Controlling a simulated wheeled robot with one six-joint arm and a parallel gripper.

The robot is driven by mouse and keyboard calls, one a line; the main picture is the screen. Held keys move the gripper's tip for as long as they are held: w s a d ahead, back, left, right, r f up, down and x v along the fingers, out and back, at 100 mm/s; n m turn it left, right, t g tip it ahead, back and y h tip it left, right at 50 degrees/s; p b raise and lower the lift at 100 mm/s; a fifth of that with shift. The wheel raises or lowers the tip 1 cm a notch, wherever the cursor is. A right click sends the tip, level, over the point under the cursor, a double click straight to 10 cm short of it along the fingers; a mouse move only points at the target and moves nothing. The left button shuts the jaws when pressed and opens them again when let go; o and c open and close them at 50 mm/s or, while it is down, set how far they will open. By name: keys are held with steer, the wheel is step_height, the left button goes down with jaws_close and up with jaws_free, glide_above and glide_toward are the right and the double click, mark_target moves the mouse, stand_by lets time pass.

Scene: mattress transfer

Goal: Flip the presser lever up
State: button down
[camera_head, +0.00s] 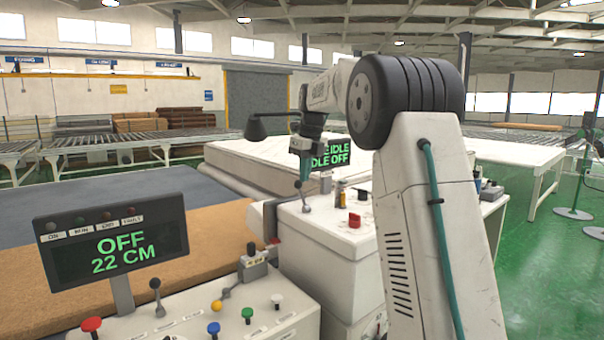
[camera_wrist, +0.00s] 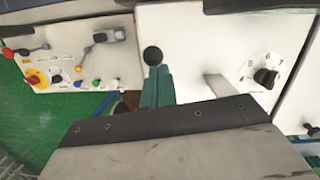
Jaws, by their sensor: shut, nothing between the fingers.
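A small lever with a dark ball knob (camera_head: 299,185) stands on the white cabinet top, just below my gripper's tip. The knob also shows in the wrist view (camera_wrist: 152,55), right at the end of the teal fingers. My gripper (camera_head: 304,176) points down, shut and empty, above and beside this lever. In the wrist view its fingers (camera_wrist: 157,78) are together; I cannot tell whether they touch the knob. The lever's shaft is mostly hidden by the fingers in the wrist view. No label shows which lever is the presser lever.
A red knob (camera_head: 354,220) is right of my gripper. A white mattress (camera_head: 250,165) lies behind.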

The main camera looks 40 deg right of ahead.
steer(key=shift+w+a+f, duration=0.1)
steer(key=shift+w, duration=0.35)
steer(key=shift+w+a+f, duration=0.1)
steer(key=shift+w+a, duration=0.05)
steer(key=shift+a, duration=0.05)
step_height(320, 180, up, 12)
steer(key=d, duration=0.1)
steer(key=shift+d, duration=0.2)
stand_by(0.6)
stand_by(0.4)
